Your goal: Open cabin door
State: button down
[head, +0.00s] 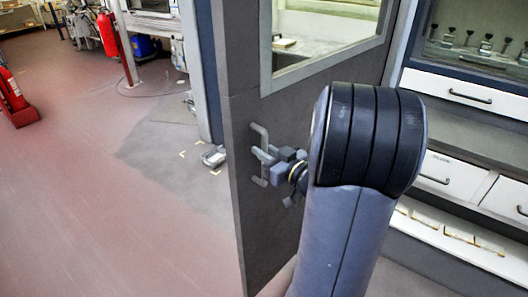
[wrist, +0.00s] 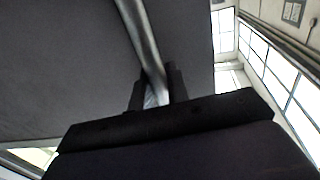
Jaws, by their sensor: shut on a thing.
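The cabin door (head: 240,130) is a dark grey panel with a window in its upper part. It stands swung out from its frame, with its free edge toward the left in the head view. A grey bar handle (head: 258,133) is mounted upright near that edge. My gripper (head: 262,158) is shut on the handle around its middle. In the wrist view the handle (wrist: 140,35) runs down between the two fingers of my gripper (wrist: 154,92), with the dark door panel (wrist: 60,60) behind. My arm hides part of the door's right side in the head view.
Open red-brown floor (head: 100,200) lies left of the door. A red extinguisher (head: 108,35) and a red object (head: 14,95) stand at the far left. A small grey item (head: 214,157) lies on the floor near the door edge. White drawers (head: 465,92) and shelves are at right.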

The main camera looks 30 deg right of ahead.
jog(key=c, duration=1.5)
grip_release()
jog(key=shift+o, duration=0.2)
jog(key=s+d, duration=0.2)
jog(key=s, duration=0.8)
jog(key=shift+s+b, duration=0.3)
jog(key=shift+b, duration=0.1)
jog(key=shift+w, duration=0.1)
jog(key=w+a, duration=0.2)
jog(key=w, duration=0.8)
jog(key=shift+w+p, duration=0.25)
jog(key=shift+p, duration=0.15)
jog(key=shift+s, duration=0.1)
